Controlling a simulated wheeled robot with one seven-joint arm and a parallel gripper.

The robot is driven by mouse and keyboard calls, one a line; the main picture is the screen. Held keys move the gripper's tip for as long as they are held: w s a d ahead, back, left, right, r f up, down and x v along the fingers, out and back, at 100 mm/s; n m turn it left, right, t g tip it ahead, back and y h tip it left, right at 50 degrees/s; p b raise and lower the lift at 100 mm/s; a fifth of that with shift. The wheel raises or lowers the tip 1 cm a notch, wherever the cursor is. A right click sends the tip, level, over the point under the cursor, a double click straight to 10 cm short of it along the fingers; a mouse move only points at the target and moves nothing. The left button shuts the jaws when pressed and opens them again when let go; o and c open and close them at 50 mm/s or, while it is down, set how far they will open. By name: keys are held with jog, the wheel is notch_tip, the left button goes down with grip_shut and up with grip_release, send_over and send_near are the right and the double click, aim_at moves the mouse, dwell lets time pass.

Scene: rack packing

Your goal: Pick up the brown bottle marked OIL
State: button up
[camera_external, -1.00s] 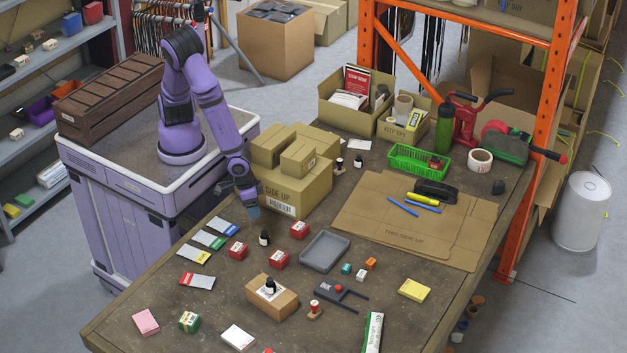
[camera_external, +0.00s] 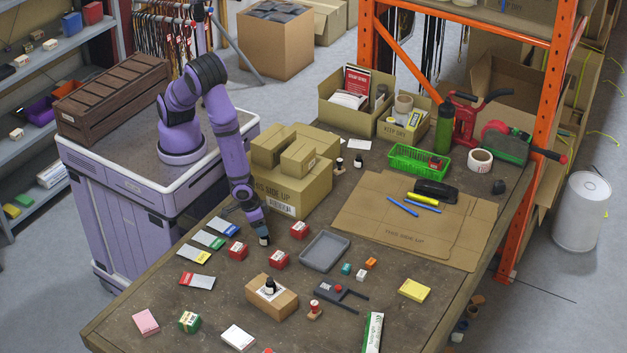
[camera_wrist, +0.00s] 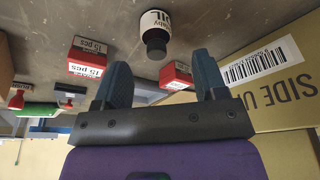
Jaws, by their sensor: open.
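A small dark bottle (camera_wrist: 155,30) with a white label ending in "OIL" and a black cap stands on the bench in the wrist view. In the external view the bottle (camera_external: 265,241) is partly hidden by my gripper (camera_external: 259,229). In the wrist view my gripper (camera_wrist: 163,80) is open, with nothing between its fingers. The bottle lies just beyond the fingertips, roughly in line with the gap between them.
Red-and-white boxes (camera_external: 238,250) (camera_external: 279,259) stand near the bottle. Stacked cartons (camera_external: 290,190) rise close behind my gripper. A grey tray (camera_external: 325,251) is to the right. Another dark bottle (camera_external: 270,285) stands on a brown carton (camera_external: 285,302) in front.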

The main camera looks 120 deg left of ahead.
aim_at(265, 237)
jog(key=shift+x, duration=2.85)
jog(key=shift+w+d, duration=0.15)
jog(key=c, duration=1)
